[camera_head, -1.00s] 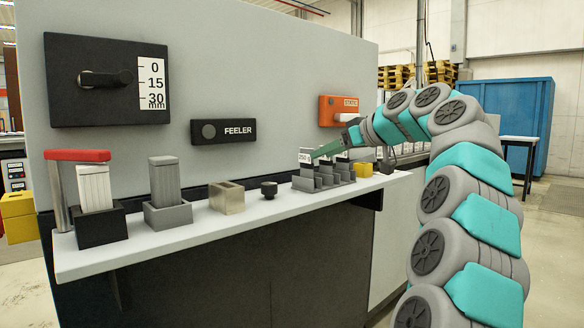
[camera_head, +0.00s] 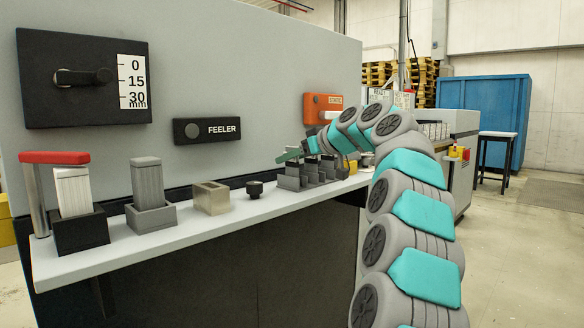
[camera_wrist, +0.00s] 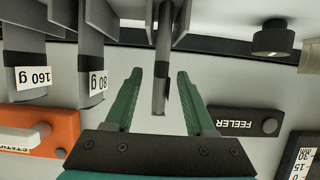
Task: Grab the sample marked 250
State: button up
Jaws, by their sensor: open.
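A grey sample rack (camera_head: 290,183) stands on the white shelf, with several upright strips in its slots. My gripper (camera_head: 281,157) is at the rack's left end in the head view and covers the label there. In the wrist view, my gripper (camera_wrist: 158,76) is open, with a narrow dark sample (camera_wrist: 161,60) between its green fingers and gaps on both sides. This sample's label is not readable now; the head view a second ago showed "250 g" on the leftmost one. Beside it in the wrist view are samples labelled 160 g (camera_wrist: 31,80) and apparently 80 g (camera_wrist: 96,83).
A black knob (camera_head: 254,189), a metal box (camera_head: 211,198), a grey block in a holder (camera_head: 147,183) and a red-topped post (camera_head: 54,157) stand left on the shelf. The panel behind carries a FEELER unit (camera_head: 207,130) and an orange unit (camera_head: 322,108).

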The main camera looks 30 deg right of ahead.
jog(key=shift+c, duration=0.2)
grip_shut()
jog(key=shift+r, duration=0.2)
dwell(0.5)
